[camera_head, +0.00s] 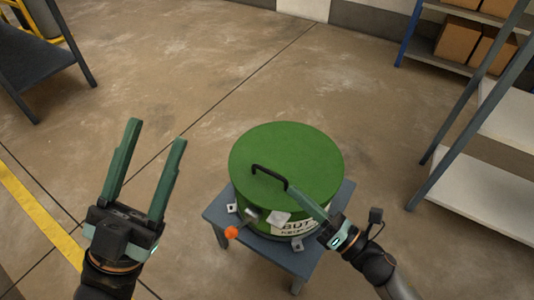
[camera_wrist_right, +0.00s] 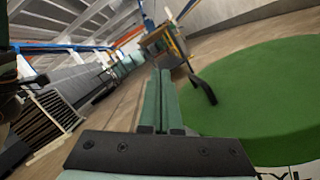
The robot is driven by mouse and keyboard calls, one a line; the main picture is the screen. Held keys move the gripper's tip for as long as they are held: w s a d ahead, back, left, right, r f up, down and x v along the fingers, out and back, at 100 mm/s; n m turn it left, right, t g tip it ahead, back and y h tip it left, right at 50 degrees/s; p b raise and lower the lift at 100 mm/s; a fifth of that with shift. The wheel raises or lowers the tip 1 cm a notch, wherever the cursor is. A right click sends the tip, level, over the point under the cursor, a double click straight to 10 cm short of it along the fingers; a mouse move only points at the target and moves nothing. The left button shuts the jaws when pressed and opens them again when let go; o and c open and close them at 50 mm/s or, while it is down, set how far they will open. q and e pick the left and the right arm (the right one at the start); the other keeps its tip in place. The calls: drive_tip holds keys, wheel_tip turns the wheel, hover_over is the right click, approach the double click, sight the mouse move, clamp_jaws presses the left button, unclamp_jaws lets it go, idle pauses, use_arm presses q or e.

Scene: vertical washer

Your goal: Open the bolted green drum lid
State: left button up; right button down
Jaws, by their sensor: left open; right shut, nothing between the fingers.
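The green drum (camera_head: 250,205) stands upright on a small grey-blue stand, with its round green lid (camera_head: 305,150) in place. A black bar handle (camera_head: 268,172) is on the lid, and it also shows in the right wrist view (camera_wrist_right: 204,86). A lever with an orange knob (camera_head: 231,232) juts from the drum's front left. My right gripper (camera_head: 291,189) is shut and empty, its tips by the near end of the handle; I cannot tell whether they touch. In the right wrist view its fingers (camera_wrist_right: 160,74) lie left of the handle. My left gripper (camera_head: 157,132) is open and empty, left of the drum.
The stand (camera_head: 345,195) has little bare top around the drum. A dark table (camera_head: 35,60) is at the far left. The floor between is clear.

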drive_tip(key=w+a+r+n+y, duration=0.1)
drive_tip(key=w+a+r, duration=0.4)
drive_tip(key=w+a, duration=0.1)
drive_tip(key=shift+w+a+r+g, duration=0.15)
drive_tip(key=shift+w+a+g, duration=0.2)
drive_tip(key=shift+w, duration=0.5)
idle(1.4)
